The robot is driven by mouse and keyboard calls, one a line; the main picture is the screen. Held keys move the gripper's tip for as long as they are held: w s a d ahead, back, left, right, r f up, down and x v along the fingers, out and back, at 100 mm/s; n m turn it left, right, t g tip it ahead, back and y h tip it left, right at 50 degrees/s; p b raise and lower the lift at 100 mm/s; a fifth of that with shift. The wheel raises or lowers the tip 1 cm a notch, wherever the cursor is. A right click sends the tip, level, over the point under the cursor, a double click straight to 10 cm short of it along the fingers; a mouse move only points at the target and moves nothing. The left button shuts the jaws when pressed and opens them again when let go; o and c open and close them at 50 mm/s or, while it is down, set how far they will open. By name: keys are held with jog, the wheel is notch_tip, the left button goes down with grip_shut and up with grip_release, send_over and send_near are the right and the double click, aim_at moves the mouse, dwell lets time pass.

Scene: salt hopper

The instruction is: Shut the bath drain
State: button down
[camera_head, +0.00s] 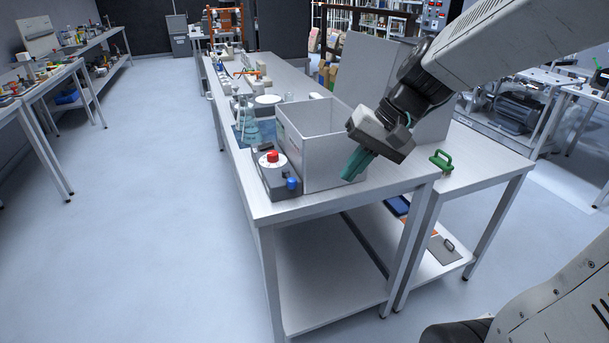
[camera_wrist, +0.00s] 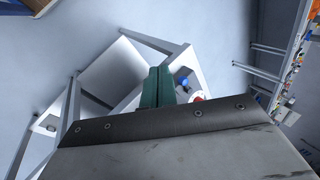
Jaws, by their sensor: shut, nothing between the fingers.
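An open light-grey rectangular tank (camera_head: 322,165), which looks like the bath, stands on the near end of the long bench. A dark unit with a red knob (camera_head: 272,156) and a blue knob (camera_head: 292,184) sits at its left front. The blue knob also shows in the wrist view (camera_wrist: 183,82), just right of my fingers. I cannot tell which part is the drain. My gripper (camera_head: 347,178) has teal fingers, shut and empty, pointing down in front of the tank's right side. In the wrist view my gripper (camera_wrist: 157,72) hides part of the bench top.
A green handle (camera_head: 441,160) stands on the adjoining bench (camera_head: 480,165) at right. Glass flasks (camera_head: 250,130) stand behind the knob unit. An upright grey panel (camera_head: 368,70) is behind the tank. The floor (camera_head: 150,200) left of the bench is clear.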

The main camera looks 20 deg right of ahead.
aim_at(289, 178)
jog(key=w+d+f+m+t+y, duration=0.1)
jog(key=w+d+f+m+t, duration=0.1)
jog(key=w+d, duration=0.3)
jog(key=w, duration=0.3)
jog(key=shift+d+m, duration=0.3)
jog(key=shift+m, duration=0.1)
jog(key=shift+w+a+f, duration=0.1)
jog(key=shift+f, duration=0.1)
jog(key=x, duration=0.4)
jog(key=a+r+x, duration=0.1)
jog(key=x, duration=0.7)
jog(key=shift+w+a+r, duration=0.15)
jog(key=shift+w+a, duration=0.05)
jog(key=shift+w, duration=0.25)
jog(key=shift+w+a, duration=0.35)
jog(key=shift+a, duration=0.05)
